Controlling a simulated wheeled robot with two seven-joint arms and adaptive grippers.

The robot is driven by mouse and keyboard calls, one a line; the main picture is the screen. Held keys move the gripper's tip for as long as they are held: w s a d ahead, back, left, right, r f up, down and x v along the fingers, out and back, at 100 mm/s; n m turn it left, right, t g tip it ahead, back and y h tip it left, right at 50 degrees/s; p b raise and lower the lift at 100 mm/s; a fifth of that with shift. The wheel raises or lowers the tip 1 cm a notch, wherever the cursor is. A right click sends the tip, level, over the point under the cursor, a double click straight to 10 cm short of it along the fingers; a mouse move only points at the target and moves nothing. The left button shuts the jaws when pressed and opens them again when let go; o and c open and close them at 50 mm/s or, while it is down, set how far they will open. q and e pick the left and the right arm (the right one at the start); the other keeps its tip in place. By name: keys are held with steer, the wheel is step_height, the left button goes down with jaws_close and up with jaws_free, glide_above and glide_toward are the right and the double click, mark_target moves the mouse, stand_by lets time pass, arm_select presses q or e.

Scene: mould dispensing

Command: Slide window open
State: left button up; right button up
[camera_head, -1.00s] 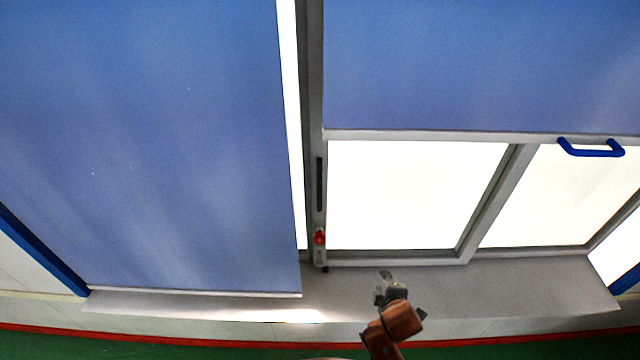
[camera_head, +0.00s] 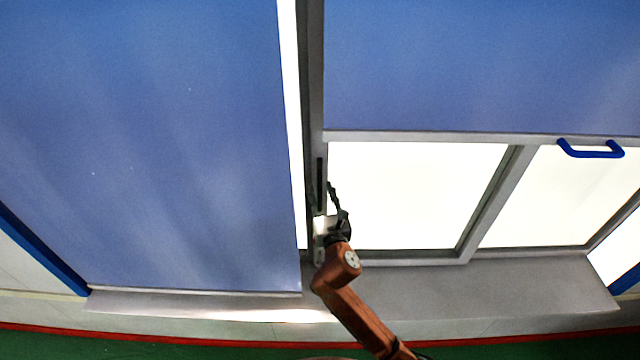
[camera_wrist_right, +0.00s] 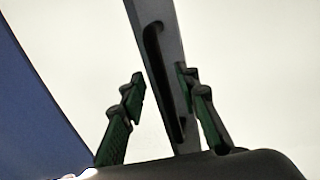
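My right gripper (camera_head: 326,192) is at the sash just below and over the slot's lower end. In the right wrist view its two green-padded fingers (camera_wrist_right: 160,95) are apart, one on each side of the sash, with a visible gap on the left. The gripper hides the sash's lower lock area. My left gripper is not in view.
A blue blind (camera_head: 160,150) covers the left side, and another blue blind (camera_head: 480,65) hangs at the upper right. A blue handle (camera_head: 590,154) sits on that blind's bottom bar. The grey sill (camera_head: 480,290) below is clear.

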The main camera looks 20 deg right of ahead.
mark_target(320, 186)
steer(key=shift+w+d, duration=0.15)
steer(key=shift+w, duration=1.5)
jaws_close()
